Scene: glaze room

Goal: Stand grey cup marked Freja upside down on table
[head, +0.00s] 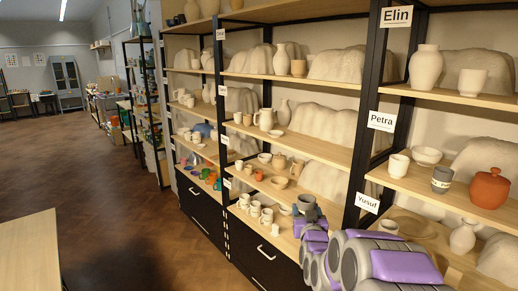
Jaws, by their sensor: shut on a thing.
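My arm reaches in from the lower right. My gripper (309,217) is at its far end, in front of the lower shelf, and is small and partly hidden by my arm. It is shut on a small dark grey cup (306,202). No name can be read on the cup, and I cannot tell which way its mouth points. A bare light wooden table (28,252) is at the lower left, well apart from my gripper.
A black-framed shelf unit on the right holds several pots, with labels Elin (397,17), Petra (381,121) and Yusuf (367,203). A grey-banded cup (442,180) and red lidded jar (489,188) stand on one shelf. The brown floor (110,200) between table and shelves is clear.

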